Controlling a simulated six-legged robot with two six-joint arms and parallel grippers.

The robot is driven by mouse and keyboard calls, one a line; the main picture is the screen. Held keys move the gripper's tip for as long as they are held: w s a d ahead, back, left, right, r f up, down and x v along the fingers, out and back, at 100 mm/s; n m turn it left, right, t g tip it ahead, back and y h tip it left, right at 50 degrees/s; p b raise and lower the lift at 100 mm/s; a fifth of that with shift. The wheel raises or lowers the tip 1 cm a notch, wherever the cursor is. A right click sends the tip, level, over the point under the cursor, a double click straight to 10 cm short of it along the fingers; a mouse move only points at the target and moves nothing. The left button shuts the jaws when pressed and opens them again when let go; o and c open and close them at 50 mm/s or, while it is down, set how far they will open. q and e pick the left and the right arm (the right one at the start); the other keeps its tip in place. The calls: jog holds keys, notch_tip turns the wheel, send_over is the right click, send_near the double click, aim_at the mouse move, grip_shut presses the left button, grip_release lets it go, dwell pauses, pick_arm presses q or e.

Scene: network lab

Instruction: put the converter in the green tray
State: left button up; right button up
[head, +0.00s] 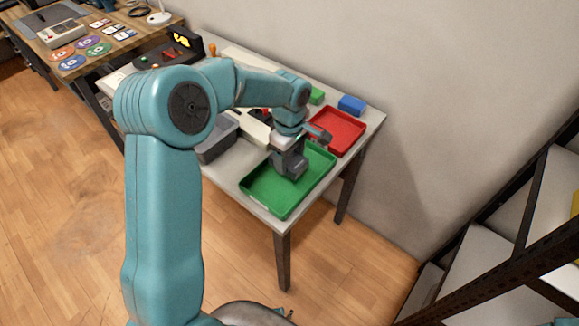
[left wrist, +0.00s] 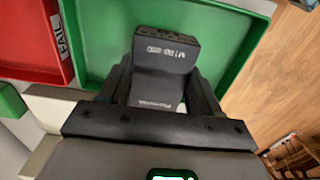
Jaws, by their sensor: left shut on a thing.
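The converter (left wrist: 165,48) is a dark grey block with white lettering, held between the fingers of my left gripper (head: 290,166) in the left wrist view. The gripper is shut on it. The green tray (head: 262,196) is at the front right of the white table, and it also shows behind the converter in the left wrist view (left wrist: 98,32). The gripper and converter are over the tray's inside. I cannot tell whether the converter touches the tray floor. My right gripper is not in view.
A red tray (head: 338,131) stands right behind the green tray. A blue block (head: 352,104) and a green block (head: 317,95) lie at the table's back. A grey bin (head: 217,138) is left of the green tray. A dark-framed shelf (head: 530,262) stands at the right.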

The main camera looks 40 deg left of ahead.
aim_at(290, 167)
pick_arm(q)
notch_tip(290, 167, down, 4)
jog(key=shift+f, duration=0.1)
jog(key=o, duration=0.9)
jog(key=shift+f, duration=0.15)
jog(key=o, duration=0.5)
jog(key=shift+c, duration=0.2)
